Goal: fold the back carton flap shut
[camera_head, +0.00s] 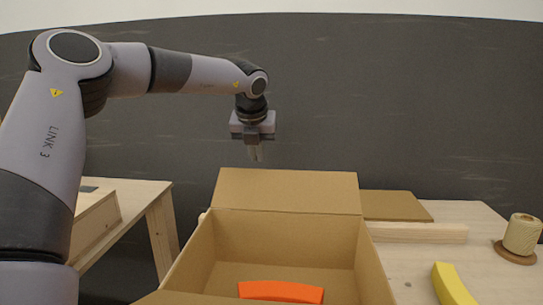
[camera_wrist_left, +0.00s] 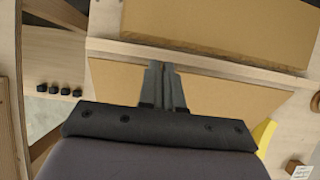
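The open cardboard carton (camera_head: 200,262) stands at the lower middle of the head view. Its back flap (camera_head: 290,190) stands open, rising from the carton's back edge. My left gripper (camera_head: 256,154) hangs fingers down above and behind the flap's top edge, apart from it. In the left wrist view its fingers (camera_wrist_left: 165,85) are together with nothing visible between them. Brown cardboard surfaces show beyond them there, but I cannot tell which one is the flap. My right gripper is not in view.
An orange curved piece (camera_head: 280,292) lies inside the carton. To the right are a wooden bar (camera_head: 420,232), a flat brown board (camera_head: 395,206), a yellow curved piece (camera_head: 452,284) and a twine spool (camera_head: 522,236). A wooden table (camera_head: 140,195) stands at left. Air above the carton is free.

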